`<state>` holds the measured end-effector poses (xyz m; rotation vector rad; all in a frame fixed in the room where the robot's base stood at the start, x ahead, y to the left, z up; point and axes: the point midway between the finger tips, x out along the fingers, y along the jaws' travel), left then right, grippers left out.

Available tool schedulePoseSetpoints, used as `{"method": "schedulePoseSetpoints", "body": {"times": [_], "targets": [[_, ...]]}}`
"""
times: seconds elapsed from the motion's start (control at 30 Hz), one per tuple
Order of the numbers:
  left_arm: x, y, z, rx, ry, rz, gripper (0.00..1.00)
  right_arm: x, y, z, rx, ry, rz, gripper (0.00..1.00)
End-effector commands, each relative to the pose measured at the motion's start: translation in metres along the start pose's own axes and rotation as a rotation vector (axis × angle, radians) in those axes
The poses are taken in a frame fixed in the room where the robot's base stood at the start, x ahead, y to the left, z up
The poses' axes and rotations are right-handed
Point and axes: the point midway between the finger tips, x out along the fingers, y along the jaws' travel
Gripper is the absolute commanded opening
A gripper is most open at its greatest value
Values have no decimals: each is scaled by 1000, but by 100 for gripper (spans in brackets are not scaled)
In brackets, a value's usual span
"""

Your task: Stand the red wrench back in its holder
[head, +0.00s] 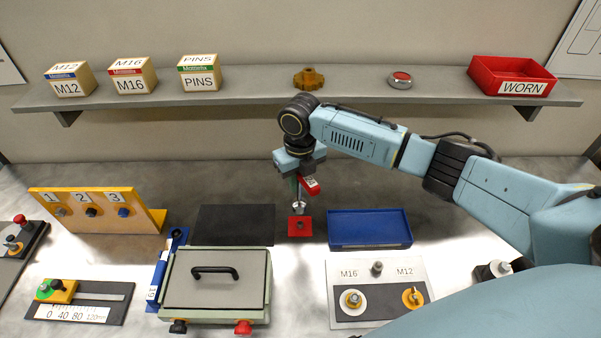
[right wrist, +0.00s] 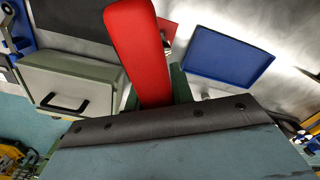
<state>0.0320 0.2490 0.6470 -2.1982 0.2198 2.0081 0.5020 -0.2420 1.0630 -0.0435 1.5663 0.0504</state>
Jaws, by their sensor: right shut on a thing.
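The red wrench has a red handle (head: 311,185) that tilts out of my right gripper (head: 299,181), and a grey metal end (head: 298,206) below. My right gripper is shut on it, and the handle fills the middle of the right wrist view (right wrist: 140,50). The red holder (head: 300,228) is a small red block with a dark opening, on the table just below the wrench's metal end. I cannot tell whether the metal end touches it. A corner of the holder shows behind the handle in the right wrist view (right wrist: 169,29). My left gripper is out of view.
A blue tray (head: 370,244) stands right of the holder, and a dark mat (head: 234,225) lies to the left. A grey lidded box (head: 216,278) is front left, and an M16/M12 plate (head: 415,273) front right. A shelf (head: 350,90) with boxes runs behind.

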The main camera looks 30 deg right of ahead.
Motion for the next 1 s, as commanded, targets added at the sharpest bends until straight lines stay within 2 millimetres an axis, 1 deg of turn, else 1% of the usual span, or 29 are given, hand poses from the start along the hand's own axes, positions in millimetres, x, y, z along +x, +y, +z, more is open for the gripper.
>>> {"method": "schedulePoseSetpoints", "body": {"times": [0.03, 0.1, 0.27, 0.37, 0.7, 0.8, 1.0], "targets": [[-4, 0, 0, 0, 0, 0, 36, -2, -1, 0, -40, 1, 0, 0], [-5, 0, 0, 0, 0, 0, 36, -1, -2, 0, -87, 2, -2, 0], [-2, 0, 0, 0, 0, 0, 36, 5, -2, 0, -130, 3, -2, 0], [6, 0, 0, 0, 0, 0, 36, 12, -2, 0, -130, 3, -2, 0], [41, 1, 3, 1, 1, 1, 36, 48, -2, 0, -128, 3, -3, 0], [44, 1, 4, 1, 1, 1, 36, 52, -2, 0, -128, 2, -3, 0], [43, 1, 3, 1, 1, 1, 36, 51, -2, 0, -128, 2, -3, 0]]}}
